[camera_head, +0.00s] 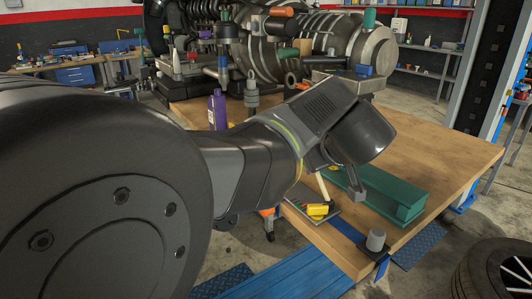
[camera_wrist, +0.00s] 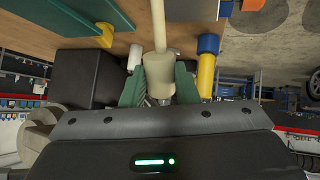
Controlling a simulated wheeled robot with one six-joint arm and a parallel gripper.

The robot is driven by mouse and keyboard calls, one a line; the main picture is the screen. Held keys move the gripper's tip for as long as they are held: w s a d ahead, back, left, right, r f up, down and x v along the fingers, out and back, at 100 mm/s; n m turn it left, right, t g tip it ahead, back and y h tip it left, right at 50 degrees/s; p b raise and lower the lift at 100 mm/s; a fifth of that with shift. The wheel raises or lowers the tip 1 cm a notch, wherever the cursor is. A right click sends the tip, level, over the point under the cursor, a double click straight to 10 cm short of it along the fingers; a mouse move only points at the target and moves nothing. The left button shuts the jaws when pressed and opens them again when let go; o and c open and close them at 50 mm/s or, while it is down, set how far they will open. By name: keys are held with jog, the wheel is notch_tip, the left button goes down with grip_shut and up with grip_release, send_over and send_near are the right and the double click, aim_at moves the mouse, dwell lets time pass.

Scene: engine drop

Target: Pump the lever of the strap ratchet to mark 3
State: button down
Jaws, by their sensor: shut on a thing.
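The strap ratchet shows as a small yellow body (camera_head: 318,210) on a dark plate (camera_head: 330,221) at the table's front edge. A pale lever (camera_head: 323,187) rises from beside it toward my wrist. In the wrist view, my gripper (camera_wrist: 160,84) has its green fingers closed around the lever's beige grip (camera_wrist: 158,70), and the thin lever rod (camera_wrist: 158,25) runs up the picture from it. Small coloured marks (camera_head: 297,204) lie left of the yellow body; I cannot read which mark the lever is at.
A green beam (camera_head: 382,195) lies on the wooden table (camera_head: 440,150) just right of the ratchet. A grey cylinder (camera_head: 376,240) stands at the front corner. A purple bottle (camera_head: 217,110) and a large engine (camera_head: 270,50) are behind. The table's right side is clear.

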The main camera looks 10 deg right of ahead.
dwell(0.5)
jog(key=c, duration=1.1)
grip_release()
jog(key=shift+s, duration=0.1)
jog(key=v, duration=1.3)
jog(key=shift+s+r+p, duration=0.2)
jog(key=shift+s+p, duration=0.15)
jog(key=shift+p, duration=0.05)
